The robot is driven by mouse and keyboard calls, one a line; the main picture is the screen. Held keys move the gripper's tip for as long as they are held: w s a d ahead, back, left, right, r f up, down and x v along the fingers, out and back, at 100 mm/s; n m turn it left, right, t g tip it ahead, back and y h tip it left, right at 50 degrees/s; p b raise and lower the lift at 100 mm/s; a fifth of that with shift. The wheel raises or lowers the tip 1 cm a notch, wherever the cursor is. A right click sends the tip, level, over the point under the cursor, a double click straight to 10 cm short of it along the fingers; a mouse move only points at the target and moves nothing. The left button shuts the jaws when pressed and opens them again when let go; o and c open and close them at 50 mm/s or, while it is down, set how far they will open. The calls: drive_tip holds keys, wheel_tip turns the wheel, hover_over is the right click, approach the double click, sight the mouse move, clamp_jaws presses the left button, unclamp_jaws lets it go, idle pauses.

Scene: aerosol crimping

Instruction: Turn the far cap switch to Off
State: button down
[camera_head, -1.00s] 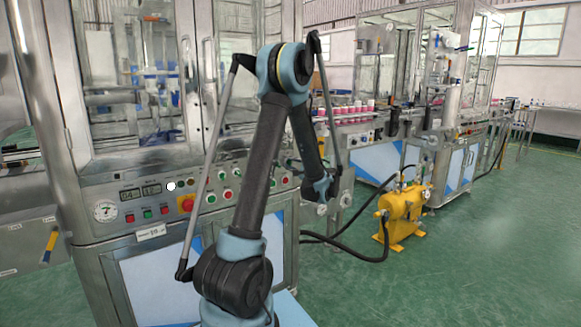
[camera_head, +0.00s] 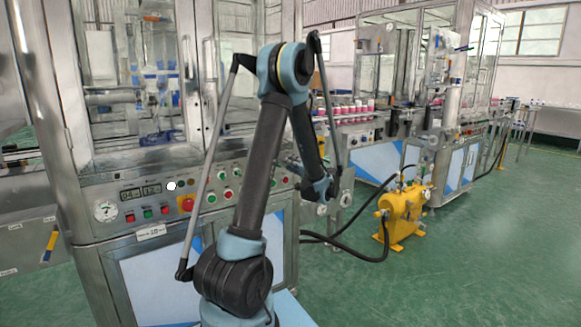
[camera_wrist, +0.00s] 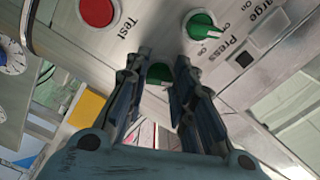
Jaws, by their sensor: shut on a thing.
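In the wrist view my gripper (camera_wrist: 160,77) is shut on a green knob (camera_wrist: 159,71) on the sloped metal panel. The fingers cover its sides and I cannot read its label or its setting. A second green knob (camera_wrist: 202,26) with a white pointer mark sits above right, beside On and Off lettering. In the head view the control panel (camera_head: 125,207) runs along the front of the near machine. My forearm hides part of it, and my gripper's fingertips cannot be made out there.
A red button (camera_wrist: 98,10) sits near the Test lettering, up left of my gripper. The panel also carries a round gauge (camera_head: 105,210) and a red stop button (camera_head: 187,204). A yellow tank (camera_head: 401,212) with black hoses stands on the green floor at right.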

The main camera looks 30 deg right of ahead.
drive_tip(key=shift+n, duration=0.7)
drive_tip(key=c, duration=1.4)
unclamp_jaws()
drive_tip(key=shift+d+f, duration=0.1)
drive_tip(key=shift+o, duration=0.2)
drive_tip(key=shift+s, duration=0.1)
drive_tip(key=s, duration=1.1)
drive_tip(key=shift+s+d, duration=0.3)
drive_tip(key=shift+d, duration=0.15)
